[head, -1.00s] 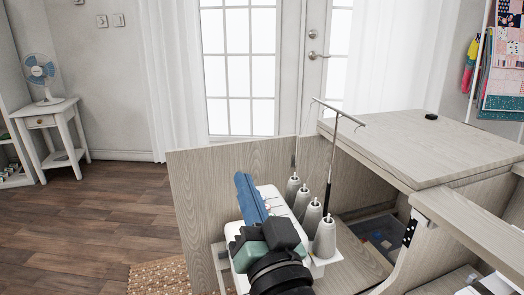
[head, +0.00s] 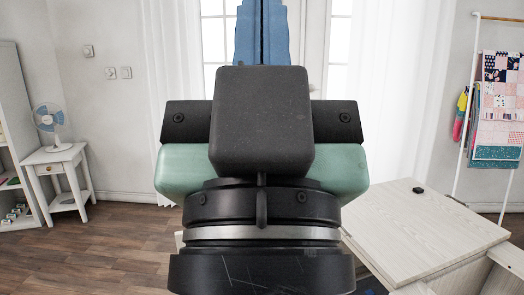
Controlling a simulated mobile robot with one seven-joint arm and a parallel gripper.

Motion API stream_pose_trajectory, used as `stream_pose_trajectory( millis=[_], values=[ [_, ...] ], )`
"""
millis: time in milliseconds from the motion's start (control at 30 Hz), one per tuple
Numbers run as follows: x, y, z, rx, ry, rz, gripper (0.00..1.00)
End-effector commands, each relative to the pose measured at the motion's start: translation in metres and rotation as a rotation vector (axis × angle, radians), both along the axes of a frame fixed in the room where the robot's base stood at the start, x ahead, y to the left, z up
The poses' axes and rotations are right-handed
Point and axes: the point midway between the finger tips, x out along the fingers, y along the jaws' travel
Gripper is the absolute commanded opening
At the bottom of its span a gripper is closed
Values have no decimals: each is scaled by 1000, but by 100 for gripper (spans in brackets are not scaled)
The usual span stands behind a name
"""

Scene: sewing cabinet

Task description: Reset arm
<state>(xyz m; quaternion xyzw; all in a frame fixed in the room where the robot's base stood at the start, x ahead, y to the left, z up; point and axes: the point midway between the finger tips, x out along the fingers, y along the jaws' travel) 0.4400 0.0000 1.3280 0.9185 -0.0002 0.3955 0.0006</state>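My gripper (head: 262,28) is raised in front of the head camera and fills the middle of the view. Its blue fingers point upward and lie side by side with only a thin dark line between them. I see nothing held at the part of the fingers that shows; their tips run out of the top of the picture. The black and green gripper body and wrist hide most of the cabinet behind.
The sewing cabinet's wooden top (head: 425,230) shows at the lower right, with a small black object (head: 418,190) on it. A white side table (head: 57,170) with a fan (head: 49,122) stands at the left. A rack with a quilt (head: 499,105) is at the right.

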Motion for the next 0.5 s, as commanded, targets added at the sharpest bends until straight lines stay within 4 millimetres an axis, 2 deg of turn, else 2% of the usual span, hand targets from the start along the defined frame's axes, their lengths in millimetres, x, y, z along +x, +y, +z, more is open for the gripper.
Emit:
stream_pose_trajectory(
  millis=[33,400,500],
  values=[
    [0,0,34,0,1,0,0],
    [0,0,148,0,1,1,0],
    [0,0,173,0,1,1,0]
  ],
)
